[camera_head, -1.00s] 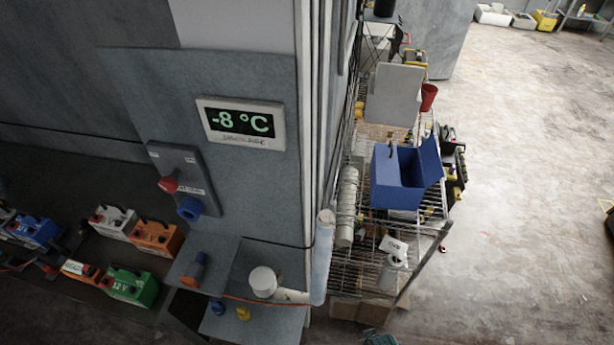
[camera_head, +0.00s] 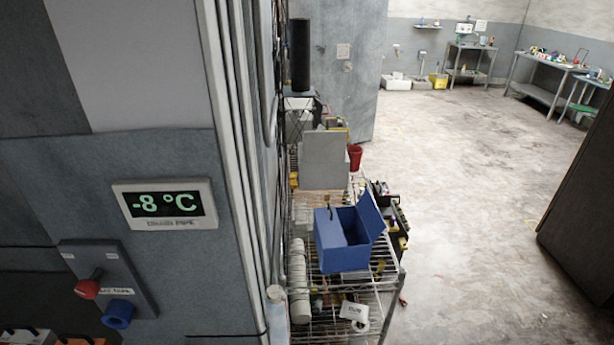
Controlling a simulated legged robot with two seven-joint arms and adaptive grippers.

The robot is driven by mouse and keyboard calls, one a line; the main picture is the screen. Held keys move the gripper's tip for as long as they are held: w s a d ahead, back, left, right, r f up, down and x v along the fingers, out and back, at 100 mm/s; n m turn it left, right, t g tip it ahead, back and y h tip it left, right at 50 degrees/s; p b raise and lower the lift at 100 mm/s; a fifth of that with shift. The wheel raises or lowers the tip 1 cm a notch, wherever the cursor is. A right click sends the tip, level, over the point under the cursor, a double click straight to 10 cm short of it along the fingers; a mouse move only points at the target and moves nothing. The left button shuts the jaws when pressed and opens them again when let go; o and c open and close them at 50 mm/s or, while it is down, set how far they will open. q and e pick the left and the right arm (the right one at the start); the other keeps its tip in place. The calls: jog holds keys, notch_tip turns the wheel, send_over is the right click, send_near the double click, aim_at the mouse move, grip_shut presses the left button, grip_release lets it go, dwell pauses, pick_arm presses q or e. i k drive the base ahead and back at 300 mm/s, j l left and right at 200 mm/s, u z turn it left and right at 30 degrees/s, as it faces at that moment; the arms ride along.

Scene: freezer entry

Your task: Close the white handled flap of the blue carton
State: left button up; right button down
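A blue carton (camera_head: 340,256) stands on the wire shelf rack in the middle of the view. Its top is open, and a blue flap (camera_head: 371,217) stands up and leans outward on its right side. A small dark handle-like piece (camera_head: 330,207) shows at its left rear edge. A plain light grey-white panel (camera_head: 325,159) stands upright just behind the carton; I cannot tell whether it is the carton's white flap, and no handle shows on it. Neither of my grippers is in view.
The wire rack (camera_head: 385,313) also holds white rolls (camera_head: 299,281) and a red cup (camera_head: 355,157). A grey wall with a -8 °C display (camera_head: 166,204) and a red knob (camera_head: 88,288) fills the left. Open floor (camera_head: 470,200) lies right of the rack, with a dark cabinet (camera_head: 580,200) at far right.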

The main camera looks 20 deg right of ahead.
aim_at(375, 224)
jog(key=k+l, duration=0.1)
jog(key=l, duration=0.3)
jog(key=k+l+u, duration=0.1)
jog(key=l, duration=0.35)
jog(key=k+l, duration=0.1)
jog(key=l, duration=0.3)
jog(key=k+l+u, duration=0.1)
jog(key=l, duration=0.35)
